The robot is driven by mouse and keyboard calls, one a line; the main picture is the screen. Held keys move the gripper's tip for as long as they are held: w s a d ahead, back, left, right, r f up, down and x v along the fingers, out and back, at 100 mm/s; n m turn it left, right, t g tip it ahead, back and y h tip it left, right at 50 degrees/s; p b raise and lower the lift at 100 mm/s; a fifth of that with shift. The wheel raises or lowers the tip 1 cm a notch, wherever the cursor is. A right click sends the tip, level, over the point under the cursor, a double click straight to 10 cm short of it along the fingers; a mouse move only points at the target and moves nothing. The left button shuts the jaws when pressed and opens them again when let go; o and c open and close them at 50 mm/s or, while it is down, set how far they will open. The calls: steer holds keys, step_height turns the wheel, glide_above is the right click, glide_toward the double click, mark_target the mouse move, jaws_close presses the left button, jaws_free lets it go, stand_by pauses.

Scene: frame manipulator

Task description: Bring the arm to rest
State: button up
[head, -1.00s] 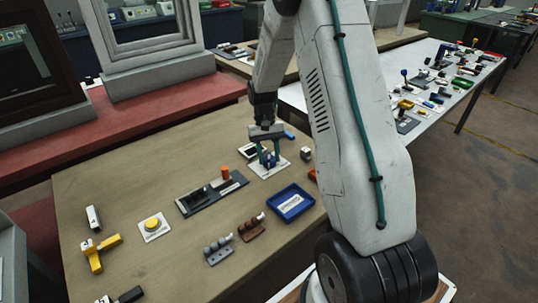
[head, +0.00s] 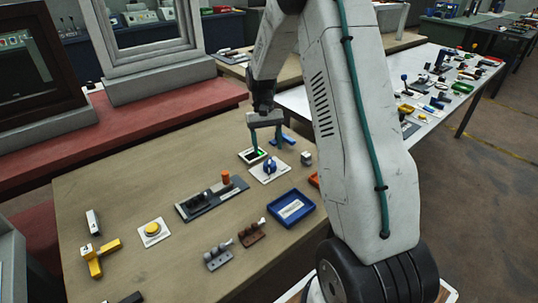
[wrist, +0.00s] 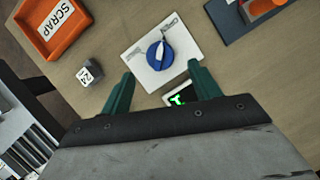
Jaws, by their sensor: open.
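My gripper (head: 265,143) is above the far part of the wooden table (head: 130,215), its green fingers apart with nothing between them. In the wrist view the open gripper (wrist: 160,90) shows at the bottom. A blue rotary knob (head: 269,165) on a white plate (head: 263,177) stands just in front of the fingers, apart from them. The knob (wrist: 158,54) also shows in the wrist view, with a white pointer on it. A small display with a green mark (head: 253,154) lies near the gripper, partly hidden by a finger in the wrist view.
A white cube marked 24 (wrist: 88,75) and an orange SCRAP tray (wrist: 47,38) lie near the gripper. A blue tray (head: 291,207), a dark slider panel with an orange knob (head: 212,196) and a yellow button (head: 152,229) are nearer. The red ledge (head: 150,115) borders the table.

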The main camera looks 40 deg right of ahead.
steer(key=shift+v, duration=1.1)
steer(key=shift+s+a+f, duration=0.2)
steer(key=shift+s, duration=0.4)
steer(key=shift+s+a+f, duration=0.2)
steer(key=shift+s+a, duration=0.05)
steer(key=shift+s, duration=0.4)
steer(key=s+a+r+n+t, duration=0.1)
steer(key=s+a+r+t, duration=0.1)
steer(key=s+a+r, duration=0.3)
steer(key=s+a+r+n+t+h, duration=0.1)
steer(key=s+a+r, duration=0.5)
steer(key=s, duration=0.7)
steer(key=s+a+r+n+t, duration=0.2)
steer(key=s+a+r, duration=0.4)
steer(key=s+r, duration=0.2)
steer(key=shift+s+t+h, duration=0.3)
steer(key=shift+s, duration=0.8)
steer(key=shift+r, duration=0.15)
